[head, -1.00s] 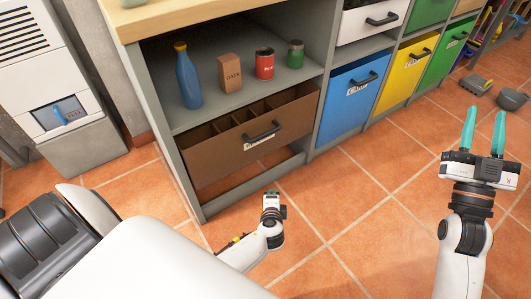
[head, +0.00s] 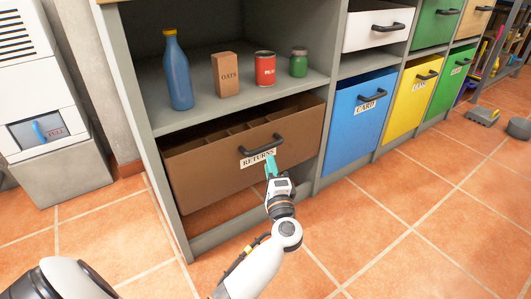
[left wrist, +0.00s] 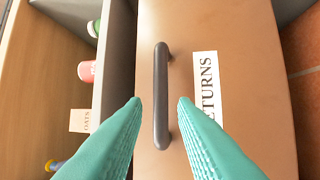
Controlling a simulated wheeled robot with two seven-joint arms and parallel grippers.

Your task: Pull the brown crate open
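The brown crate (head: 215,170) sits in the lower left bay of the grey shelf unit, with a dark bar handle (head: 262,146) and a RETURNS label (head: 258,158) on its front. Dividers show inside over its front edge. My left gripper (head: 271,165) is in front of the crate, just below the handle in the head view. In the left wrist view, its teal fingers (left wrist: 159,101) are open, one on each side of the handle (left wrist: 161,95) in the picture. I cannot tell whether they touch it. My right gripper is out of view.
A blue bottle (head: 178,75), an oats box (head: 226,75), a red can (head: 265,69) and a green jar (head: 298,63) stand on the shelf above. Blue (head: 357,108) and yellow (head: 412,100) crates are to the right. The tiled floor (head: 365,225) in front is clear.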

